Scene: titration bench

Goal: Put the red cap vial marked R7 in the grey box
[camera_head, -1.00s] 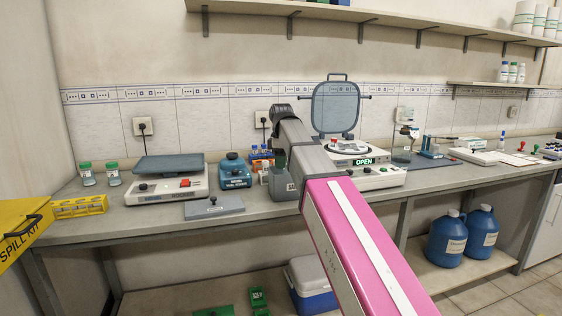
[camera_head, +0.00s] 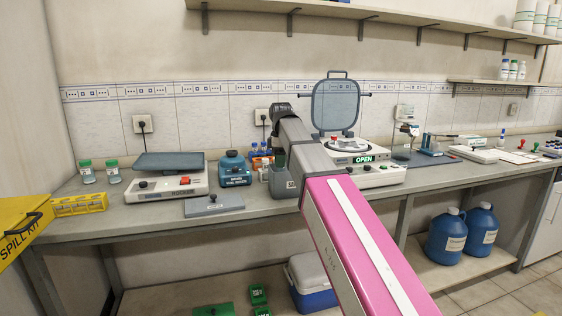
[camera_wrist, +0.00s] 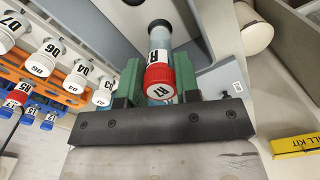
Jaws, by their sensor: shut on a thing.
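My gripper (camera_wrist: 158,85) is shut on the red cap vial (camera_wrist: 158,76), with its green fingers on either side. The cap faces the wrist camera and reads R7, and the clear body points away from the camera. In the head view, my wrist hides most of the gripper and the vial. I cannot tell whether the vial's lower end is inside the box.
A grey flat plate (camera_head: 214,206) lies in front.

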